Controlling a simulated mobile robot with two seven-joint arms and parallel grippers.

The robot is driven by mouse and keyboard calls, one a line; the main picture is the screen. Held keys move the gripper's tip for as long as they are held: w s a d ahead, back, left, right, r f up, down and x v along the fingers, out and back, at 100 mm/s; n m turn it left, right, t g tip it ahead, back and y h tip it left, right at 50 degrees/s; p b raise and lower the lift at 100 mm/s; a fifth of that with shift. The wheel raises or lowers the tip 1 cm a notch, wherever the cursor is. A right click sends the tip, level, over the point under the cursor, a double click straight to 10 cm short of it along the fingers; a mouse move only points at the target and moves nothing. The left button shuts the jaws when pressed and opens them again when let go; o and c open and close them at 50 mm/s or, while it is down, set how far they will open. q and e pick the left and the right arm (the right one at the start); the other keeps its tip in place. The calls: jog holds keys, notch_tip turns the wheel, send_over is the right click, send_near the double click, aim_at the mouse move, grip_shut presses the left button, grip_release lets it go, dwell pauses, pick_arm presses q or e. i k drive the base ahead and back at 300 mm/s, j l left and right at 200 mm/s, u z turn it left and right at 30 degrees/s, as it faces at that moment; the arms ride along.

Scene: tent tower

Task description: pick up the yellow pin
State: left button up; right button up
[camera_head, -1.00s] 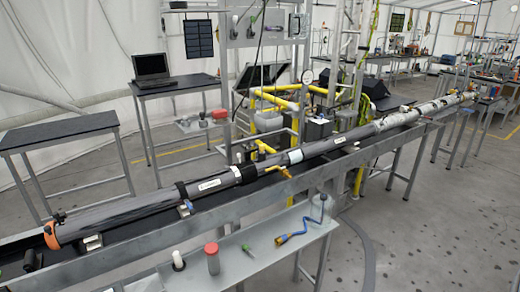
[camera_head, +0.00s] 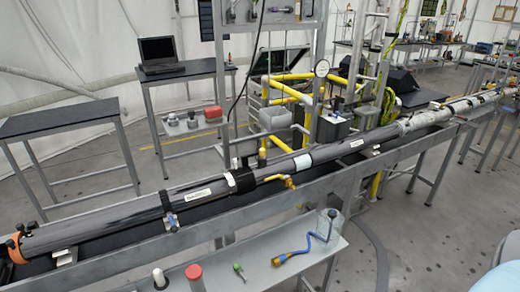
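I cannot tell for sure which thing is the yellow pin. A small yellow-brass piece (camera_head: 288,182) sticks out from the front side of the long dark tube near its middle. A small upright yellowish piece (camera_head: 262,158) shows just behind the tube. A blue tool with a yellow-orange end (camera_head: 280,259) lies on the grey front shelf, its blue part reaching to a clear jar (camera_head: 330,225). Neither gripper is in view.
The long dark tube (camera_head: 110,217) lies along a grey metal rail bench (camera_head: 330,184). On the front shelf (camera_head: 240,254) stand a red-capped jar (camera_head: 195,275), a white-topped piece (camera_head: 159,277) and a small green item (camera_head: 238,268). A pale blue rounded shape (camera_head: 495,281) fills the lower right corner.

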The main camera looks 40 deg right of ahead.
aim_at(262, 151)
jog(key=i+l+u, duration=0.1)
jog(key=l, duration=0.4)
jog(key=i+l+u, duration=0.15)
jog(key=l, duration=0.4)
jog(key=i+l+u, duration=0.1)
jog(key=l, duration=0.45)
jog(key=i+l+u, duration=0.1)
jog(key=l, duration=0.45)
